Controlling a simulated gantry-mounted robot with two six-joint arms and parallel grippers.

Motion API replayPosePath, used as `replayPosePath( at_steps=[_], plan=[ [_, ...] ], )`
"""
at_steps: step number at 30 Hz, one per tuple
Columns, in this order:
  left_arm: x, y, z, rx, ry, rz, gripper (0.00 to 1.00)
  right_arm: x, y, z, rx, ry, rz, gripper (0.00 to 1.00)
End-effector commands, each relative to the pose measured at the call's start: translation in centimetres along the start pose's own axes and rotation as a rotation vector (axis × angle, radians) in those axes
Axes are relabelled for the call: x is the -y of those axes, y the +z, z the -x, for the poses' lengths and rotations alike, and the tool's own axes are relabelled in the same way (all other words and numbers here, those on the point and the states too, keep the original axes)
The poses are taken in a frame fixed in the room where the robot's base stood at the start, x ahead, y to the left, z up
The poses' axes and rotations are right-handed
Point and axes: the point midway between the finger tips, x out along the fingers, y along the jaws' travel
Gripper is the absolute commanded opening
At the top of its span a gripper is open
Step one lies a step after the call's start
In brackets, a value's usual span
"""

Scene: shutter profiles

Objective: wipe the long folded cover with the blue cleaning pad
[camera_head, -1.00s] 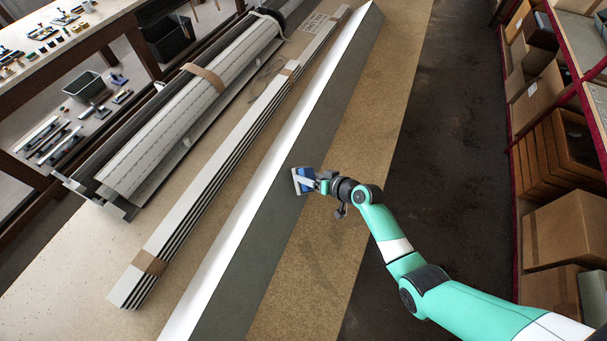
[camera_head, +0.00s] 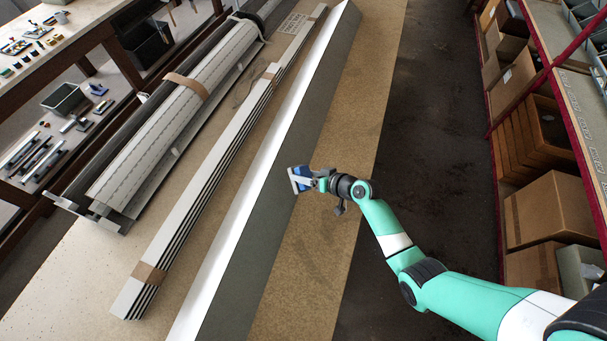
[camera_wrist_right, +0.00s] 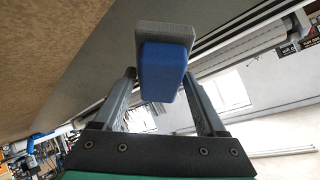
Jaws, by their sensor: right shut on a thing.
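The long folded cover (camera_head: 271,170) runs diagonally along the bench, with a bright white left face and a dark grey-green right face. My right gripper (camera_head: 309,181) is over the dark face, about midway along its visible length. It is shut on the blue cleaning pad (camera_head: 300,178), which has a grey wiping layer. In the right wrist view the blue pad body (camera_wrist_right: 163,70) sits between the two fingers, with its grey layer (camera_wrist_right: 165,36) toward the cover. I cannot tell whether the pad touches the cover. My left gripper is not in view.
A strapped bundle of white slats (camera_head: 190,215) lies left of the cover. Beyond it is a rolled shutter (camera_head: 178,115) with a brown strap. Shelving with cardboard boxes (camera_head: 546,207) stands at the right, past a dark floor strip. Bare bench (camera_head: 340,140) lies right of the cover.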

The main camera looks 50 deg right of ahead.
Motion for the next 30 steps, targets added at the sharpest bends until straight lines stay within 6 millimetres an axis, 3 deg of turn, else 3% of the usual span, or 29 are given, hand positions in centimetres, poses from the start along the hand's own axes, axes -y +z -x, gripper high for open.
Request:
replayPosePath(
  at_steps=[14,30],
  plan=[
    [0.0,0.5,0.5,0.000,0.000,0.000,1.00,0.0,0.3,-0.7,-0.001,0.000,0.002,0.08],
    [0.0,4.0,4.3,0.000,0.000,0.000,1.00,1.1,1.8,-6.5,-0.014,0.009,0.006,0.08]
  ],
)
